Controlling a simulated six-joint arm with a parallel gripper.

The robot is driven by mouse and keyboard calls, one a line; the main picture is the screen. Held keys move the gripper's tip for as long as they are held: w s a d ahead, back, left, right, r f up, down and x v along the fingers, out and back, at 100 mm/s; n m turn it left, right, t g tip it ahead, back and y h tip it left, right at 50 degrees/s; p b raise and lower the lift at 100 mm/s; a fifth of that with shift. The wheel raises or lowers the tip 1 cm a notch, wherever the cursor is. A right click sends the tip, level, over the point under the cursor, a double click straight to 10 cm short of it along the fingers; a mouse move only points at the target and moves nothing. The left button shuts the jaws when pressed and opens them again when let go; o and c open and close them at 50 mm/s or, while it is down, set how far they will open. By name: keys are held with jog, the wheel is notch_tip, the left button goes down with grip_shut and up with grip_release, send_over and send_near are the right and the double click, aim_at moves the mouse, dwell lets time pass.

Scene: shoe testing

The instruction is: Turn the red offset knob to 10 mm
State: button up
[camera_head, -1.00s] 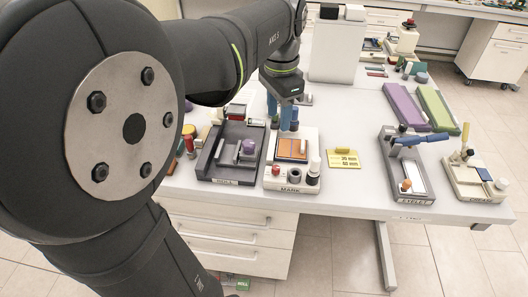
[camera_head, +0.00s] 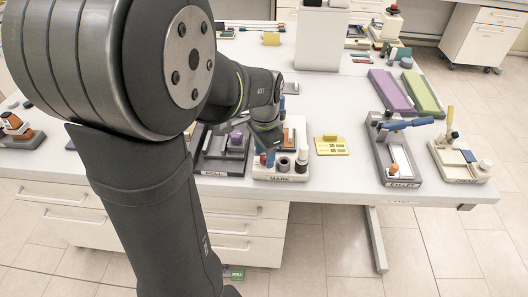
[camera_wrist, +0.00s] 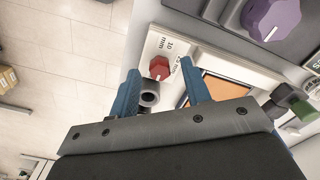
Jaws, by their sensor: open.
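The red knob (camera_wrist: 159,67) is on the cream base of the MARK station (camera_wrist: 150,48), beside printed labels reading 10 mm and 25 mm. A small pale mark shows at its lower edge; its exact setting is hard to read. My gripper (camera_wrist: 162,80) is open, with one blue finger to each side of the knob in the picture. The knob appears near the fingertips; I cannot tell whether they touch it. In the head view my gripper (camera_head: 268,155) is low over the front left of the MARK station (camera_head: 279,179), partly hiding the knob.
A dark grey hollow cylinder (camera_wrist: 149,93) stands close to the knob, between the fingers in the picture. The ROLL station (camera_head: 221,166) with its purple knob (camera_wrist: 270,17) is close on the left.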

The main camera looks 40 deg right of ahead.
jog(key=shift+f, duration=0.15)
grip_shut()
